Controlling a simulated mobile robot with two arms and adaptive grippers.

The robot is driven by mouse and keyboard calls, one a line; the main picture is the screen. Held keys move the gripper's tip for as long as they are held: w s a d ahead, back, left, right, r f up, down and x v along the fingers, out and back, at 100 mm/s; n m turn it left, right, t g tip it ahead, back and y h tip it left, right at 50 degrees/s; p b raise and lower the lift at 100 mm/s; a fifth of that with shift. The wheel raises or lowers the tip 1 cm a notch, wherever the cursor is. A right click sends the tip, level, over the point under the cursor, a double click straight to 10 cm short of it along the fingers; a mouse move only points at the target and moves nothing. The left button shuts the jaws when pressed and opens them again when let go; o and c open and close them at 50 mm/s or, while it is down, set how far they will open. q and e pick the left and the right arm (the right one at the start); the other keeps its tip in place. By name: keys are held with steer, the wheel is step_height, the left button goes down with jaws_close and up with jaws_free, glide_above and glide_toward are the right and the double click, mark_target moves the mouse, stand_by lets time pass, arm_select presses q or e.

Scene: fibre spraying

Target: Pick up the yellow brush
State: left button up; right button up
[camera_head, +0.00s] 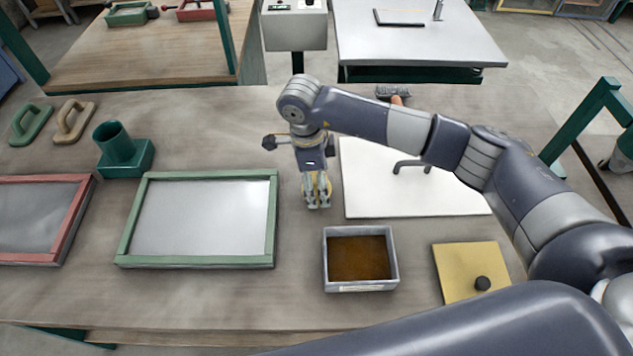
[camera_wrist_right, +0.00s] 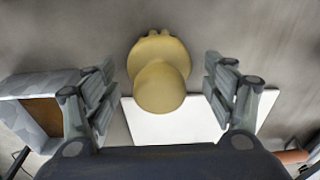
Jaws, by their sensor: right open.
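The yellow brush (camera_wrist_right: 159,82) shows in the right wrist view as a rounded yellow body with a lobed far end. It lies between the two spread fingers, with a gap on each side. In the head view only bits of the yellow brush (camera_head: 308,187) show behind the fingers; the rest is hidden. My right gripper (camera_head: 317,205) points down over it, open, with nothing gripped. My left gripper is in neither view.
A white board (camera_head: 375,200) with a dark handle lies right of the gripper. A grey tray with brown contents (camera_head: 360,287) stands nearer. Left are a green frame (camera_head: 127,228) and a green cup holder (camera_head: 125,165). A yellow lid (camera_head: 455,268) lies front right.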

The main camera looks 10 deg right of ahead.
steer(key=shift+f, duration=0.55)
steer(key=shift+d+f, duration=0.15)
steer(key=shift+f, duration=0.3)
steer(key=c, duration=1.2)
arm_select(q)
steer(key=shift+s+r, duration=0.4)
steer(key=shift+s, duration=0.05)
arm_select(e)
steer(key=shift+o, duration=0.2)
